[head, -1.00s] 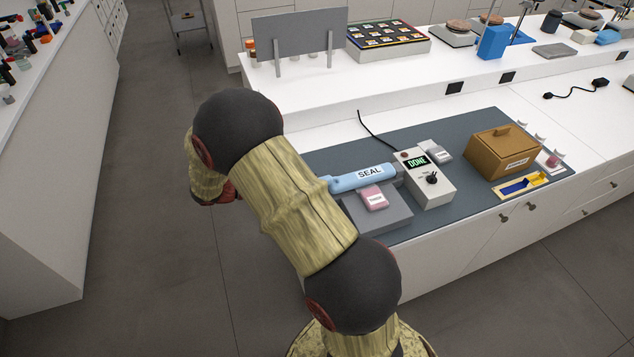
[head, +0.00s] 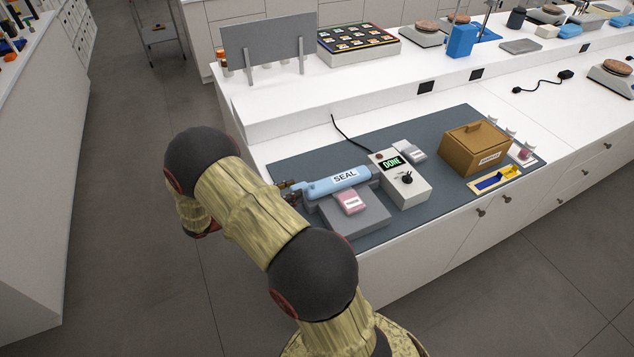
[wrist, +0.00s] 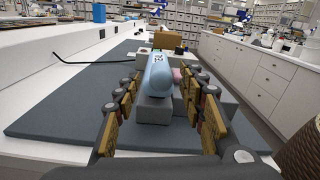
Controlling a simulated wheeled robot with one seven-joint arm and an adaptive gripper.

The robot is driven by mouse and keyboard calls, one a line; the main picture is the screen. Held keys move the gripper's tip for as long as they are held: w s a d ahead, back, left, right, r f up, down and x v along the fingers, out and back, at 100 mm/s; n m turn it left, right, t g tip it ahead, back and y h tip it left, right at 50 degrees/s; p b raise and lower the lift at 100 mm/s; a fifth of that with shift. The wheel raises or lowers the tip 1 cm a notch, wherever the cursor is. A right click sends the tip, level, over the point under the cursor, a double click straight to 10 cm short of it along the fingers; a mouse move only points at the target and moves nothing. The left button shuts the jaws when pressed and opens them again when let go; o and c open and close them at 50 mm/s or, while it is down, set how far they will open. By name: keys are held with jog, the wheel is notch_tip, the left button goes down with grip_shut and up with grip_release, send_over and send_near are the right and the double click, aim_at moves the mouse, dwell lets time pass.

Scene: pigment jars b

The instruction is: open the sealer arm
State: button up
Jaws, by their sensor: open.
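The light blue sealer arm (head: 325,187), labelled SEAL, lies down along the grey sealer base (head: 362,222). A pink labelled packet (head: 351,202) lies on the base beside the arm. My gripper (head: 289,191) is at the arm's left, free end, partly hidden by my own arm in the head view. In the wrist view my gripper (wrist: 167,103) is open, with one finger on each side of the blue sealer arm (wrist: 158,78), which points toward me. I cannot tell whether the fingers touch it.
A control box (head: 402,187) with a green DONE display stands at the sealer's right. A brown lidded box (head: 474,150) and a small tray with blue and yellow pieces (head: 496,180) are farther right. The grey mat (head: 300,168) is clear behind the sealer.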

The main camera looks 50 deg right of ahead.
aim_at(308, 185)
jog(key=b+x, duration=0.1)
jog(key=x, duration=0.6)
jog(key=shift+s+d, duration=0.15)
jog(key=shift+c, duration=0.3)
grip_shut()
dwell(0.6)
